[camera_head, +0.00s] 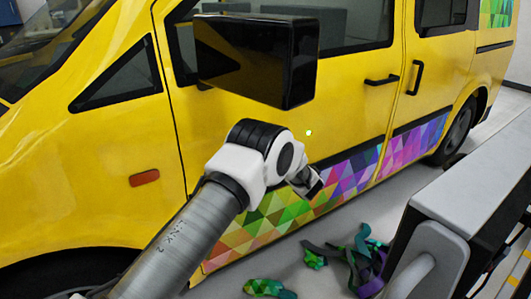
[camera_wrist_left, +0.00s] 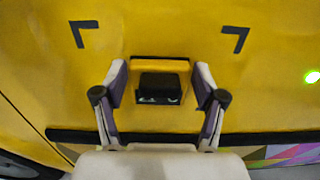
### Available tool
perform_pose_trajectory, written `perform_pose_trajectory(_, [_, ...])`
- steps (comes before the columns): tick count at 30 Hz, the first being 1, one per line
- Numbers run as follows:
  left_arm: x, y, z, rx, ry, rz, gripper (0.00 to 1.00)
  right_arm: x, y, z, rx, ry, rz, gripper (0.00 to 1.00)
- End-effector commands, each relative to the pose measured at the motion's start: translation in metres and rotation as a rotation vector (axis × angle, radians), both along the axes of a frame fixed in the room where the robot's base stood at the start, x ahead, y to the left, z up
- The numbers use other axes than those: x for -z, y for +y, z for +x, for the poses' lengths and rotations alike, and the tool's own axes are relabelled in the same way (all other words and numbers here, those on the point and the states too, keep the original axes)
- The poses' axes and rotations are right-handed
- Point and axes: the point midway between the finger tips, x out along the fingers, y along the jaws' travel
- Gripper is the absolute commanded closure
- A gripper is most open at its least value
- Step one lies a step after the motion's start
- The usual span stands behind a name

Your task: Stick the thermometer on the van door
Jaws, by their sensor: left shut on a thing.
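The yellow van's door (camera_head: 345,110) fills the middle of the head view and the background of the left wrist view (camera_wrist_left: 190,25). Two black corner marks, left (camera_wrist_left: 83,33) and right (camera_wrist_left: 235,39), show on the door. My left gripper (camera_wrist_left: 161,72) is shut on a small yellow-edged box with a dark face, which appears to be the thermometer (camera_wrist_left: 160,88). It lies between the fingertips, below the level of the marks. Whether it touches the door cannot be told. In the head view my left gripper (camera_head: 308,181) is near the lower door; the thermometer is hidden there. My right gripper is not in view.
The black side mirror (camera_head: 256,58) juts out above my left arm. A coloured triangle-pattern wrap (camera_head: 343,180) runs along the van's lower side. Wrap scraps (camera_head: 362,258) lie on the floor. A grey-topped unit (camera_head: 480,195) stands at right.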

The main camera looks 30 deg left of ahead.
Motion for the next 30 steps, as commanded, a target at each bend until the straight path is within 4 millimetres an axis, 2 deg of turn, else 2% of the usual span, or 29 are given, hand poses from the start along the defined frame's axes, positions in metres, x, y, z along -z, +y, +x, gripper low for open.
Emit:
perform_pose_trajectory(28, [-0.0013, 0.0018, 0.0007, -0.001, -0.002, 0.000, 0.67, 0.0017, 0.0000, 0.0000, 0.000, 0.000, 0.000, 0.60])
perform_pose_trajectory(29, [-0.0013, 0.0019, 0.0007, -0.001, -0.002, 0.000, 0.26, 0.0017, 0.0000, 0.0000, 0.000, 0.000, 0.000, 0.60])
perform_pose_trajectory(30, [-0.0014, 0.0019, 0.0007, -0.001, -0.003, 0.000, 0.12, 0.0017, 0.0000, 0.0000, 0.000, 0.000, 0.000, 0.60])
